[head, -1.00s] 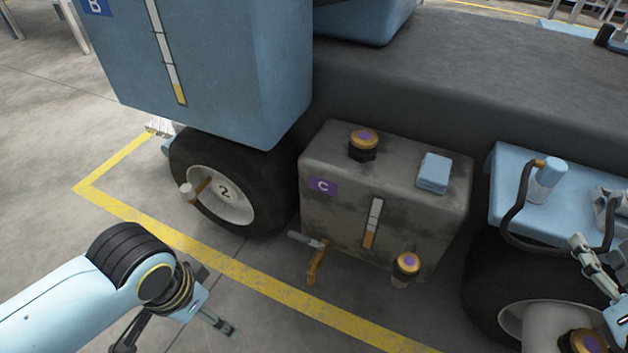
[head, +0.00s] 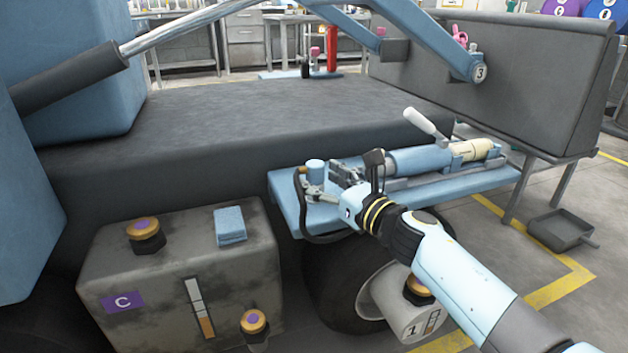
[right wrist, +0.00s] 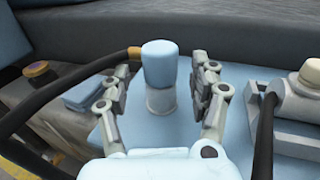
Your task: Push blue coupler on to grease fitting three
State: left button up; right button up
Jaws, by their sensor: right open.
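The blue coupler (head: 315,167) stands upright on the light-blue shelf (head: 288,200), with a black hose joined to its side. In the right wrist view the blue coupler (right wrist: 159,62) sits on a pale cylindrical base, between my fingers. My right gripper (head: 327,183) is open around it, with a gap on each side in the wrist view (right wrist: 160,78). A round plate marked 3 (head: 480,73) is on the end of the blue lift arm at upper right. A small metal part shows just above the plate, too small to make out. My left gripper is out of view.
A blue pump with a white handle (head: 425,123) lies along the shelf, right of the coupler. A grimy tank marked C (head: 180,270) stands at lower left, with a blue box (head: 230,226) on top. A pink item (head: 460,38) is near plate 3.

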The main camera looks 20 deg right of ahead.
jog(key=shift+x, duration=1.05)
jog(key=shift+c, duration=0.3)
jog(key=shift+f, duration=0.1)
grip_shut()
